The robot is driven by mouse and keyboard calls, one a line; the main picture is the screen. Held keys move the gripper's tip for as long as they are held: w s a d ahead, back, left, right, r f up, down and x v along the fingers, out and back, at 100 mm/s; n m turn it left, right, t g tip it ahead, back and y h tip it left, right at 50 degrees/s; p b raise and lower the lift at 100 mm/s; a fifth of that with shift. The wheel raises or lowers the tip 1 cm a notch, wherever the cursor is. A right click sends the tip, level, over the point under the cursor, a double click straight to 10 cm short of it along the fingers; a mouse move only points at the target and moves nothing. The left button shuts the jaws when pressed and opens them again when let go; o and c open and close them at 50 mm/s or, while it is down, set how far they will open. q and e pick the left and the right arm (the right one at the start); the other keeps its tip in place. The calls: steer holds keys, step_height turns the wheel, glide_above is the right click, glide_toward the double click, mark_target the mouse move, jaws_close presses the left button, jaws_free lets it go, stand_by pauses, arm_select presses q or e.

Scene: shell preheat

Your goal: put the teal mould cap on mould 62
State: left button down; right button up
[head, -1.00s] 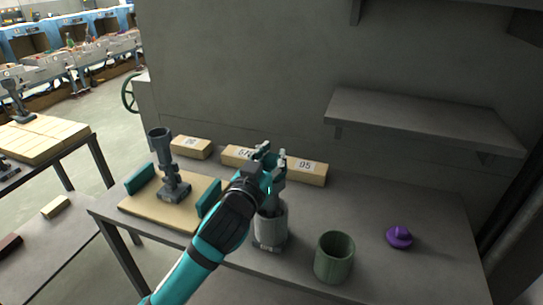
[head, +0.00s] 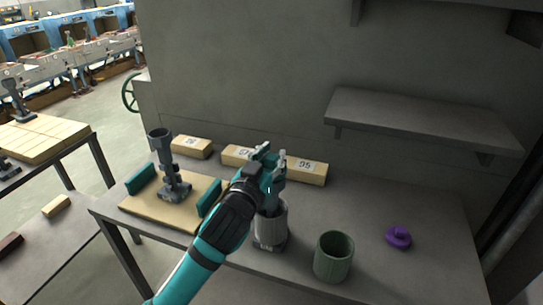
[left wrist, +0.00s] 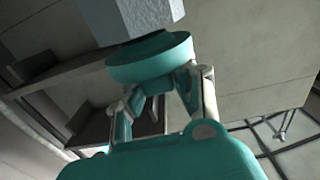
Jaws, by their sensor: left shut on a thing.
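My left gripper (head: 270,165) is shut on the teal mould cap (left wrist: 150,59), whose wide disc and small grip show between the fingers in the left wrist view. The cap is mostly hidden by the gripper in the head view. A grey faceted body (left wrist: 145,14) lies right beyond the disc in the left wrist view; I cannot tell whether they touch. In the head view a grey cylinder (head: 271,229) on a labelled base stands just below my gripper, partly hidden by it. Its number is too small to read, so I cannot tell whether it is mould 62. My right gripper is not in view.
A green cup (head: 333,258) stands at the front and a purple cap (head: 399,238) lies to its right. Numbered blocks, one marked 95 (head: 306,172), line the back. A dark stand (head: 174,181) is on the left board. A shelf (head: 422,124) juts from the wall.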

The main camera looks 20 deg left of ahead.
mark_target(269, 165)
arm_select(q)
steer(key=shift+f+b, duration=0.4)
steer(key=shift+f, duration=0.2)
steer(key=c, duration=1.4)
jaws_free()
steer(key=shift+s+a+p, duration=0.15)
steer(key=shift+s+p, duration=0.25)
steer(key=shift+s, duration=2.2)
steer(key=shift+s+a, duration=0.2)
steer(key=shift+s, duration=2.75)
steer(key=shift+f, duration=0.1)
